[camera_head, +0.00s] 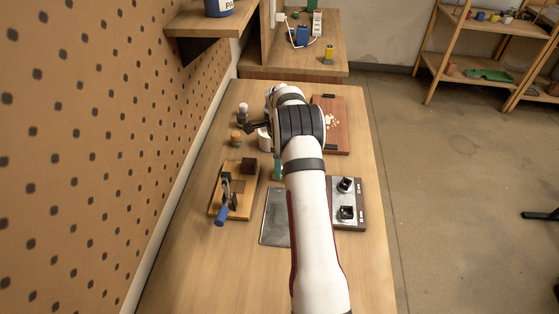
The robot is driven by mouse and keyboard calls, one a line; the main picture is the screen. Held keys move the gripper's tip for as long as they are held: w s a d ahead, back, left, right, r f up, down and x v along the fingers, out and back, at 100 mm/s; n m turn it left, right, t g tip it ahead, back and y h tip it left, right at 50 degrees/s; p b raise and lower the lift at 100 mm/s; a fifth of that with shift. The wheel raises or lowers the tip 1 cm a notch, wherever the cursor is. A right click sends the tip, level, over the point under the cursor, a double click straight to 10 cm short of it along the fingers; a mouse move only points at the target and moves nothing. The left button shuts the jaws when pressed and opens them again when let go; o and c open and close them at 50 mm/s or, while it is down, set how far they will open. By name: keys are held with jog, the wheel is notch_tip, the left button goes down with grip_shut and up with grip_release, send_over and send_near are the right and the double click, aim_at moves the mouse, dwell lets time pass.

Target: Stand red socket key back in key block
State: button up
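I cannot make out a red socket key for certain; my white arm covers the middle of the bench. A dark block with a pale top (348,218) stands right of my arm and looks like the key block. It bears two black square sockets, and its left side is hidden behind my arm. My gripper (257,127) appears only as a small dark part left of my wrist, beyond the block. Its fingers are too small and too covered to read, and I cannot see anything held in it.
A wooden fixture (240,207) with a blue-handled clamp (221,215) stands left. A grey plate (274,222) lies between it and my arm. A brown board (337,135) with pale bits lies at the far right. Small knobbed items (237,138) stand far left. The near bench is clear.

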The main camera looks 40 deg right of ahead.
jog(key=shift+f, duration=0.85)
jog(key=o, duration=1.2)
jog(key=shift+o, duration=0.2)
notch_tip(320, 180, up, 16)
jog(key=shift+f, duration=0.1)
jog(key=s+a+r+n, duration=0.5)
jog(key=a, duration=0.5)
jog(key=s+a+r+n, duration=0.4)
jog(key=s+a+n, duration=0.1)
jog(key=a, duration=0.5)
jog(key=s+a+f+n, duration=0.1)
jog(key=s+a+n, duration=0.2)
jog(key=s, duration=0.4)
jog(key=s+a+f+n+y, duration=0.1)
jog(key=s+a+f+n, duration=0.1)
jog(key=s+a+n, duration=0.2)
jog(key=s+a+f+n, duration=0.2)
jog(key=s+a+n, duration=0.2)
jog(key=s, duration=0.6)
jog(key=shift+s+a+y, duration=0.2)
jog(key=shift+a+y, duration=0.2)
jog(key=shift+a, duration=0.15)
